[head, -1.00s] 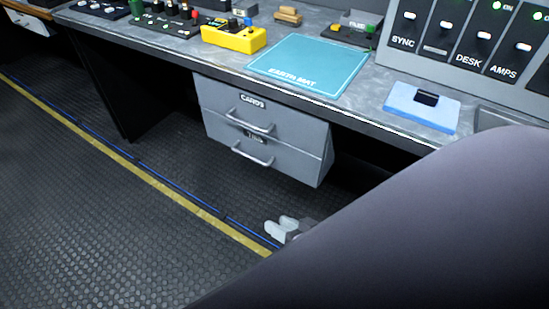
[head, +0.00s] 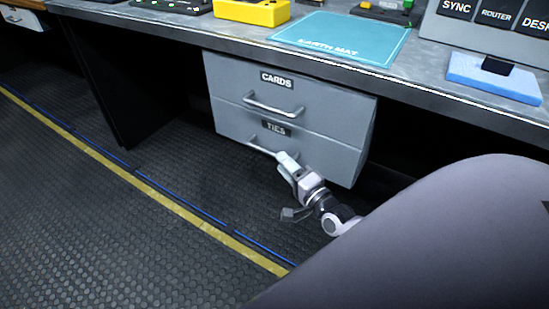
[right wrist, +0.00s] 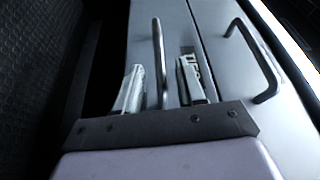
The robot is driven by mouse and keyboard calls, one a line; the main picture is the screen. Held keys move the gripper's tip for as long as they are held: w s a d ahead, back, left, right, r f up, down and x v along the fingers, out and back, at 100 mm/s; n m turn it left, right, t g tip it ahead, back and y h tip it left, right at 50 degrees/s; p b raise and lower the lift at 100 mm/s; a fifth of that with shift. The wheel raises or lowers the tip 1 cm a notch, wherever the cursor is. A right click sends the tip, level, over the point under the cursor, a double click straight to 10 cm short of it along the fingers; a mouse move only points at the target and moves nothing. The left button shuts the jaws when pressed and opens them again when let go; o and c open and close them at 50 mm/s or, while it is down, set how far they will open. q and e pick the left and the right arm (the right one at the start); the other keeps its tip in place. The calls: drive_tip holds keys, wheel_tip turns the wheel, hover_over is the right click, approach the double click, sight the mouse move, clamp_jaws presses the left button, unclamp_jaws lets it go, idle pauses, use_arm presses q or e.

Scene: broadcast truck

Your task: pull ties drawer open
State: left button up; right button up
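The ties drawer (head: 302,147) is the lower of two grey drawers under the desk, and its front is flush with the drawer above. Its bar handle (head: 261,150) shows left of my right gripper (head: 287,162) in the head view. In the right wrist view the handle (right wrist: 158,50) runs between the two spread fingers of my right gripper (right wrist: 161,64), with a gap on each side. The TIES label is partly hidden by one finger there. My left gripper is not in view.
The cards drawer (head: 300,98) with its own handle (head: 268,108) sits just above, shut. The desk top carries a teal earth mat (head: 345,38) and a blue block (head: 495,78). The black floor (head: 110,225) before the drawers is clear.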

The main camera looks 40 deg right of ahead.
sight(274, 153)
drive_tip(key=shift+w+a+r+b, duration=0.1)
drive_tip(key=shift+w+b, duration=0.15)
drive_tip(key=shift+w, duration=1.05)
drive_tip(key=shift+w+r+b, duration=0.1)
drive_tip(key=shift+w+b, duration=0.15)
drive_tip(key=shift+w, duration=1)
clamp_jaws()
